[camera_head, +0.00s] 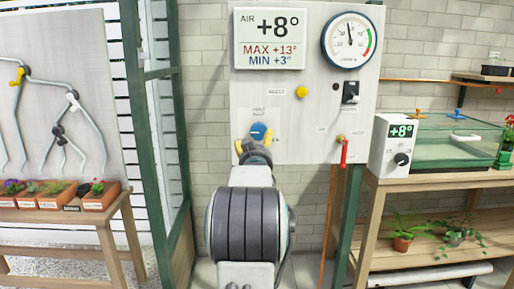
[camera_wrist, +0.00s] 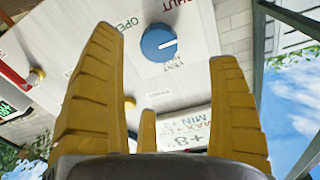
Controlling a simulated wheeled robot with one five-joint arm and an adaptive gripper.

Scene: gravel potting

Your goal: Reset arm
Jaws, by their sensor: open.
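My gripper (camera_head: 254,140) is raised in front of the pale wall panel (camera_head: 310,110). In the wrist view its yellow fingers (camera_wrist: 163,48) are spread wide with nothing between them touching. A round blue knob (camera_wrist: 157,43) with a white pointer line shows beyond the gap between the fingers, apart from them. The words OPEN, SHUT and VENT are printed around it; the pointer aims right in this turned view. In the head view the blue knob (camera_head: 259,131) shows just above my gripper, partly hidden by it.
The panel also bears a display (camera_head: 270,38), a dial gauge (camera_head: 349,41), a yellow button (camera_head: 301,92), a black switch (camera_head: 350,92) and a red lever (camera_head: 344,152). A glass tank (camera_head: 450,140) stands on the right bench. Flower pots (camera_head: 101,196) line the left bench.

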